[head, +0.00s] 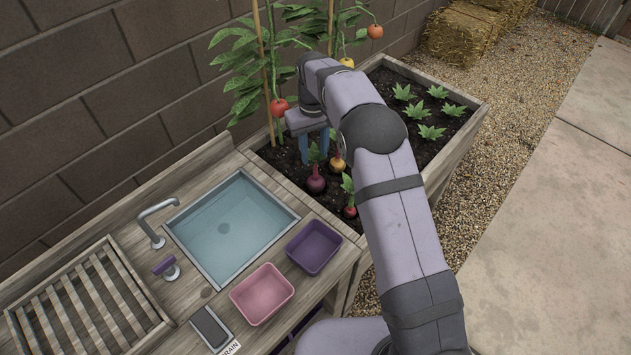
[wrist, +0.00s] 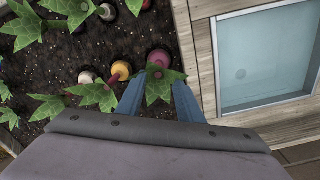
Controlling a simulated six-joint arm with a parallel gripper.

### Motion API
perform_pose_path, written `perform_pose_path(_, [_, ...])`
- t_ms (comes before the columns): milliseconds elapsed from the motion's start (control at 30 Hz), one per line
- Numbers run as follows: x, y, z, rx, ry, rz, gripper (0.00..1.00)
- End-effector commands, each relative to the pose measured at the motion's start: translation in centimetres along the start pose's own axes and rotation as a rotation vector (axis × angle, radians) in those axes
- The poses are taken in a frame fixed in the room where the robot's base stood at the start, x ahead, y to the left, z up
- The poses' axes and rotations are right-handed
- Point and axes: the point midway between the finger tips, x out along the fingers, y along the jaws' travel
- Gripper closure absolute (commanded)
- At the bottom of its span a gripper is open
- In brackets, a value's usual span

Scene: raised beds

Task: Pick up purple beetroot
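The purple beetroot (head: 316,184) sits in the dark soil at the near end of the raised bed, its round top above ground. In the wrist view the beetroot (wrist: 159,57) shows just beyond my fingertips, with its green leaves (wrist: 158,84) spread between the two blue fingers. My gripper (head: 314,160) points down over the bed, just behind the beetroot in the head view. In the wrist view my gripper (wrist: 158,82) is open, fingers apart on either side of the leaves. It holds nothing. Contact with the leaves cannot be told.
A yellow-orange root (head: 338,165) and a red root (head: 350,212) grow close by. Staked tomato plants (head: 262,60) stand behind. A sink (head: 232,228), a purple tub (head: 314,247) and a pink tub (head: 262,294) are on the wooden counter.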

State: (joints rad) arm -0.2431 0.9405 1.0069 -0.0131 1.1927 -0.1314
Motion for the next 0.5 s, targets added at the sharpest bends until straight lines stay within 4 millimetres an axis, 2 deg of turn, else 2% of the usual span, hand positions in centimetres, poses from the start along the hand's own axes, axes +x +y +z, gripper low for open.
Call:
perform_pose_path(133, [1.1, 0.0, 0.1, 0.001, -0.002, 0.0, 0.67])
perform_pose_path(367, [1.7, 0.1, 0.1, 0.001, -0.003, 0.0, 0.67])
perform_pose_path(500, [3.0, 0.2, 0.2, 0.001, -0.004, -0.001, 0.67])
